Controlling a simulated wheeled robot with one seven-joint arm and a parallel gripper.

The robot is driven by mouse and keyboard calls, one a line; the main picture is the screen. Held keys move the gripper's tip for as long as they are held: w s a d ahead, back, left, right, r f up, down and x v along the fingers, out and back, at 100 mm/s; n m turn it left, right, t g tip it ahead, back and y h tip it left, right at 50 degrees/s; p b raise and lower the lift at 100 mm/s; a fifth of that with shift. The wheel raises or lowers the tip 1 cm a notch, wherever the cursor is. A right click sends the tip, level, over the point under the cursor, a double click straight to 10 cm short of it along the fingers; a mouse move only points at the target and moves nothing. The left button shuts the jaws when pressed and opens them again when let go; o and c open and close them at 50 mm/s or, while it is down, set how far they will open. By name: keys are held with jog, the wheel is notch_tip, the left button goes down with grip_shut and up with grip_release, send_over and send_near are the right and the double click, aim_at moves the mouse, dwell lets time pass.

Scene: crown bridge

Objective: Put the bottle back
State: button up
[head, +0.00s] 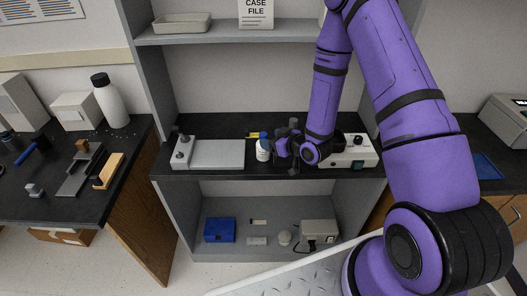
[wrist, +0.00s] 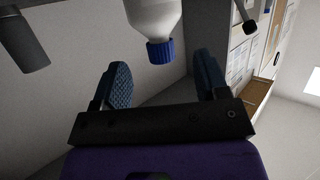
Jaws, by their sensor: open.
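A small white bottle with a blue cap (head: 263,151) stands on the dark middle shelf, just left of my gripper. In the wrist view the white bottle (wrist: 152,14) appears upside down at the top, its blue cap toward my gripper. My gripper (wrist: 163,80) is open, with its two blue-padded fingers apart and the cap showing between them in the picture. Neither finger visibly touches the bottle. In the head view my gripper (head: 278,148) is small and dark, low over the shelf; its fingertips are hard to make out.
A grey flat device (head: 215,154) lies left of the bottle. A white device (head: 352,152) stands right, partly behind my arm. A yellow item (head: 253,135) lies behind. A larger white bottle with a black cap (head: 110,102) stands on the left counter. The lower shelf holds a blue box (head: 219,230).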

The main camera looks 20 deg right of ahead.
jog(key=shift+x, duration=3.3)
jog(key=shift+c, duration=0.3)
grip_shut()
